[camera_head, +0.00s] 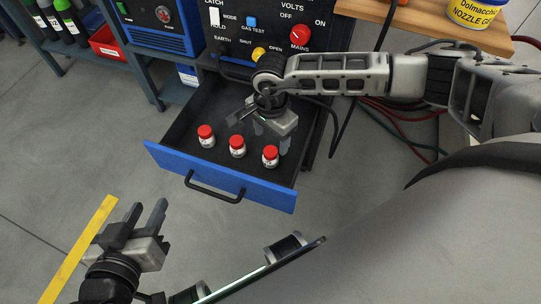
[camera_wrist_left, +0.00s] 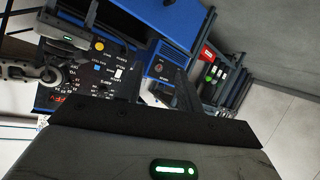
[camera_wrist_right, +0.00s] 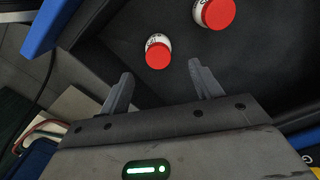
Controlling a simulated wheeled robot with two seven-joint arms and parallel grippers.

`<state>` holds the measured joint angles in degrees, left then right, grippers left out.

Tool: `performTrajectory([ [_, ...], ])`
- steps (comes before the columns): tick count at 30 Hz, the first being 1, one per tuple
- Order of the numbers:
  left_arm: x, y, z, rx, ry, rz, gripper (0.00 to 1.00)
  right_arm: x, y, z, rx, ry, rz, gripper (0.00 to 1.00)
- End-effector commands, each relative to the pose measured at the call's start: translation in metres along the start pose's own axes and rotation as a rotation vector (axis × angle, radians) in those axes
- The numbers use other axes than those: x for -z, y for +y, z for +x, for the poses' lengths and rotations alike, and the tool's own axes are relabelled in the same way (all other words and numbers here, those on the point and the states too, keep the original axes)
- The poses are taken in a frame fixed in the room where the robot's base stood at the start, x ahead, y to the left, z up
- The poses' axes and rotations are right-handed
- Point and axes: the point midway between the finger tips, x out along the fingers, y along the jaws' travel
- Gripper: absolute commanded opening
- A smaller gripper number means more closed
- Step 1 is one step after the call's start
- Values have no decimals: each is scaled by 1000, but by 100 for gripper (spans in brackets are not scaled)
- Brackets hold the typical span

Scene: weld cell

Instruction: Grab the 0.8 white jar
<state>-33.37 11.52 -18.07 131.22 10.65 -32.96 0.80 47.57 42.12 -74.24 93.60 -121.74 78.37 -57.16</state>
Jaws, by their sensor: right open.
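Three small white jars with red lids stand upright in the open drawer: the left jar (camera_head: 206,137), the middle jar (camera_head: 238,147) and the right jar (camera_head: 270,157). Their labels are too small to read, so I cannot tell which is 0.8. My right gripper (camera_head: 271,138) is open and empty over the drawer, just behind the right jar. In the right wrist view, one jar (camera_wrist_right: 157,51) is ahead between the open fingers, apart from them, and another jar (camera_wrist_right: 213,13) is beyond to the right. My left gripper (camera_head: 147,210) is open and empty, left of the drawer front.
The drawer (camera_head: 220,178) has a blue front with a black handle (camera_head: 213,190). The welder panel (camera_head: 270,30) rises behind it. A wooden bench (camera_head: 420,25) with a yellow tub (camera_head: 474,12) is at the upper right. Hoses lie on the floor at right.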

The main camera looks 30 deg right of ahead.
Motion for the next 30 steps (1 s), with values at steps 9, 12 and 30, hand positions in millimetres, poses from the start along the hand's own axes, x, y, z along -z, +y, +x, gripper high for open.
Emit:
performTrajectory([
  [9, 6, 4, -1, -13, 45, 3, 36, -1, 0, 30, 0, -1, -1, 64],
  [12, 5, 4, 0, -14, 54, 2, 36, -2, 1, 38, 0, -2, -1, 64],
  [30, 17, 12, -9, -44, 138, 8, 36, -4, 2, 79, 2, -3, -1, 42],
])
